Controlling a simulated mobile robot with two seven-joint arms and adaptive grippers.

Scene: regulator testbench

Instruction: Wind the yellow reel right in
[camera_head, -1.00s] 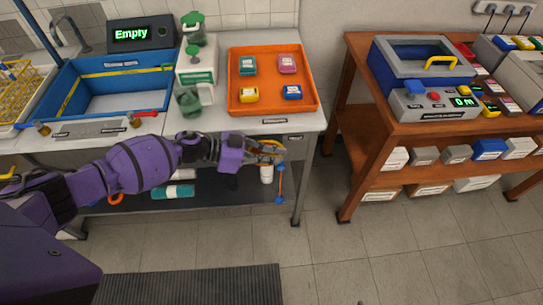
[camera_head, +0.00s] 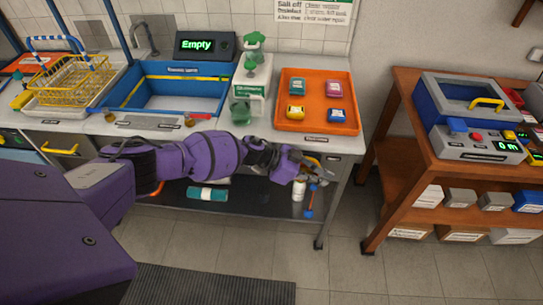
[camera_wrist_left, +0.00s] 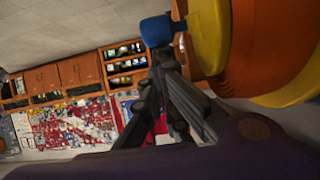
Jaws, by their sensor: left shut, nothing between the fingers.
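The yellow reel (camera_wrist_left: 225,40) fills the upper right of the left wrist view, with yellow flanges around an orange band. A blue knob (camera_wrist_left: 157,30) sticks out beside it. In the head view only a small yellow part of the reel (camera_head: 312,160) shows at the front edge of the bench, mostly hidden by my gripper. An orange cord with blue ends (camera_head: 310,200) hangs below it. My left gripper (camera_head: 322,173) is shut and empty at the reel. In the left wrist view its fingertips (camera_wrist_left: 163,55) sit close to the knob; I cannot tell whether they touch. My right gripper is out of view.
An orange tray (camera_head: 282,123) with several small coloured blocks lies on the bench above my gripper. A white bottle (camera_head: 298,190) and a teal cylinder (camera_head: 207,193) are on the lower shelf. A wooden table (camera_head: 400,140) with a blue-grey box device stands right, across a floor gap.

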